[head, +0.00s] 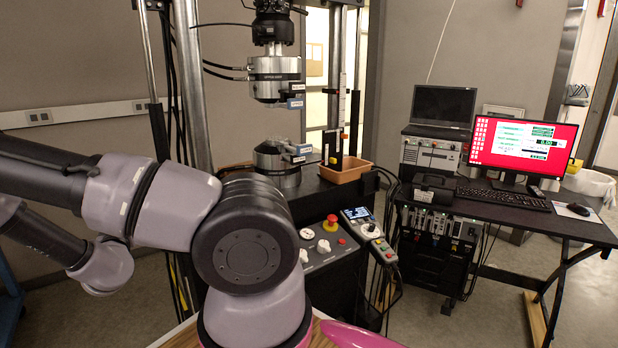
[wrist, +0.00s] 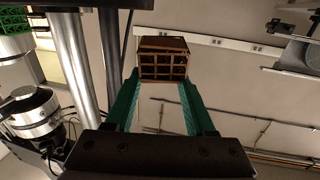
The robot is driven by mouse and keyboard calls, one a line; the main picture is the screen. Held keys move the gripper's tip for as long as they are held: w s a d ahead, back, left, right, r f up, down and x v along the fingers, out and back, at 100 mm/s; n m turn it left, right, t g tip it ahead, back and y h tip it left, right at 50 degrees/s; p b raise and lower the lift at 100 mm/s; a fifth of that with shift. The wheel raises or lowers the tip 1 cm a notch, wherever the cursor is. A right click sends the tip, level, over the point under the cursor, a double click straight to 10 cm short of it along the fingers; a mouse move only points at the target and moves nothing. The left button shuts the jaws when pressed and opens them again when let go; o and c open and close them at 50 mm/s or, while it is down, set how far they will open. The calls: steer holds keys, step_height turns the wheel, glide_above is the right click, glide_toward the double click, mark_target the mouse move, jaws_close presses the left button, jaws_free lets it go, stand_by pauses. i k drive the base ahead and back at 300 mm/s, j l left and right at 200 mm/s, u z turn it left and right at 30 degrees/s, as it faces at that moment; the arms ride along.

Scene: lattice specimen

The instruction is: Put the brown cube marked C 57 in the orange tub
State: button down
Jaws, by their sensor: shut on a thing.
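A brown lattice cube (wrist: 163,58) is between the fingertips of my gripper (wrist: 159,84) in the wrist view. The two green fingers are shut on it, one on each side, and it is held up off any surface. No marking can be read on the cube. An orange tub (head: 346,177) stands on the black bench of the testing machine in the head view, right of the lower grip. Its inside is mostly hidden. The cube and my gripper do not show in the head view, and the tub does not show in the wrist view.
The testing machine's upper grip (head: 275,80) and lower grip (head: 278,163) stand left of the tub. A control panel (head: 325,243) with a red button is in front. A desk (head: 540,220) with a red-screened monitor (head: 514,145) is at the right.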

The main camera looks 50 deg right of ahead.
mark_target(339, 180)
steer(key=k+z, duration=0.25)
steer(key=z, duration=0.15)
steer(key=k+l+z, duration=0.1)
steer(key=z, duration=0.65)
steer(key=i+z, duration=0.15)
steer(key=z, duration=0.7)
steer(key=i+j+z, duration=0.1)
steer(key=z, duration=0.3)
